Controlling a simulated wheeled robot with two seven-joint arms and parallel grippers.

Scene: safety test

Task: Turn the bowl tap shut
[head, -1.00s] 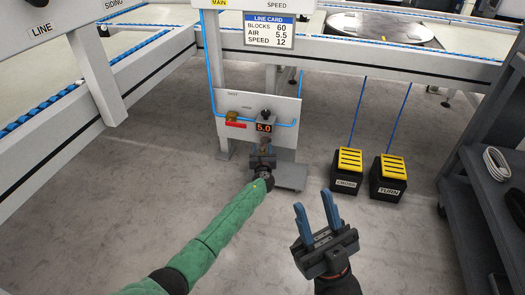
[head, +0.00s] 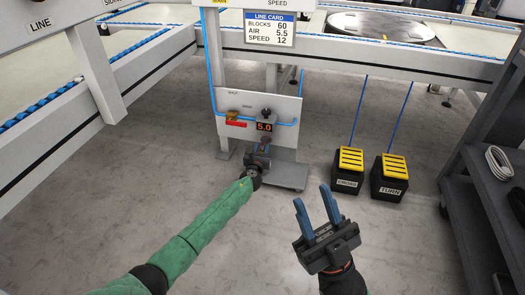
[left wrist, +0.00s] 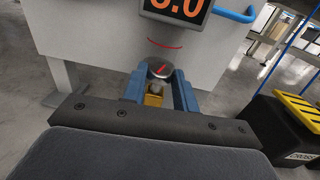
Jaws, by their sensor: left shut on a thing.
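The bowl tap (left wrist: 155,91) is a small brass piece under a round metal bowl with a red mark (left wrist: 160,69). Both are below the display reading 5.0 (head: 264,127) on a white panel (head: 284,108). My left gripper (left wrist: 158,86) is shut on the tap, with one blue finger at each side of it. In the head view my left gripper (head: 264,147) hides most of the tap. My right gripper (head: 317,217) is open and empty, held over the floor away from the panel.
A brass valve (head: 231,115) with a red piece below it sits left on the panel, with blue air line. Two black boxes with yellow tops, CROSS (head: 348,171) and TURN (head: 389,178), stand on the floor to the right. A dark shelf (head: 490,190) is far right.

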